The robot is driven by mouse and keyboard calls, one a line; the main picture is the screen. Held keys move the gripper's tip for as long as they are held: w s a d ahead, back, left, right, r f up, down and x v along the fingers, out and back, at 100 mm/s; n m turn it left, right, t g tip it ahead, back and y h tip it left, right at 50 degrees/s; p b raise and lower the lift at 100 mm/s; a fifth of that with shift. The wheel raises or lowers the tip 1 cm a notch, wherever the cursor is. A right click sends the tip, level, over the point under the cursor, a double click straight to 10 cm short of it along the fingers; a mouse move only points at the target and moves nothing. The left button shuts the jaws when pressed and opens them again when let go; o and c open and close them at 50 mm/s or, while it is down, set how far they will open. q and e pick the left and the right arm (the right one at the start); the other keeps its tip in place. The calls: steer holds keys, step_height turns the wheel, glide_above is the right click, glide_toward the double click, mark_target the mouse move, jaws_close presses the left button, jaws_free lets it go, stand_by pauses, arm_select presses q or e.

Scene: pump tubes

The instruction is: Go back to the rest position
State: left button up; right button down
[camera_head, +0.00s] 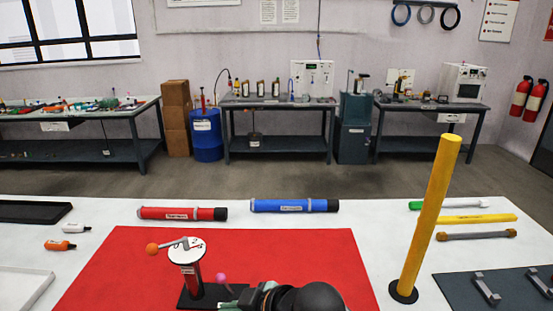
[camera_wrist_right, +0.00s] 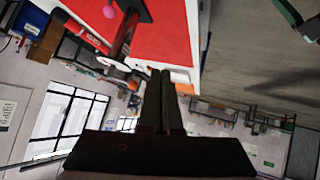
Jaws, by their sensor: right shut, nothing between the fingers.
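My right gripper (camera_head: 246,298) is low at the front centre of the head view, partly hidden by the dark round part of my arm. In the right wrist view its two dark fingers (camera_wrist_right: 160,74) lie together, shut with nothing between them. Left of it stands the red hand pump (camera_head: 194,280), upright on a black base, with a white disc top and a grey handle ending in an orange knob (camera_head: 152,249). The pump (camera_wrist_right: 124,34) also shows in the right wrist view, beyond the fingertips. A pink ball (camera_head: 221,277) is between pump and gripper. My left gripper is not in view.
A red mat (camera_head: 310,250) covers the table's middle. Behind it lie a red tube (camera_head: 180,214) and a blue tube (camera_head: 295,206). A tall yellow tube (camera_head: 432,210) stands upright at right. A dark mat (camera_head: 460,288) with grey brackets lies front right, and a white tray (camera_head: 22,287) front left.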

steer(key=s+d+f+m+t+h, duration=0.2)
steer(key=s+d+f+m, duration=0.3)
steer(key=d+f, duration=0.5)
steer(key=s+d+f+m+t+h, duration=0.2)
steer(key=d+f+m, duration=0.45)
steer(key=f, duration=0.55)
steer(key=s+d+f+m+h, duration=0.1)
steer(key=s+d+f, duration=0.3)
steer(key=s+d, duration=0.4)
steer(key=shift+s+d+f+h, duration=0.35)
steer(key=shift+d+f+h, duration=0.1)
steer(key=shift+h, duration=0.15)
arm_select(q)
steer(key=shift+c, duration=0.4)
arm_select(e)
steer(key=shift+m, duration=0.25)
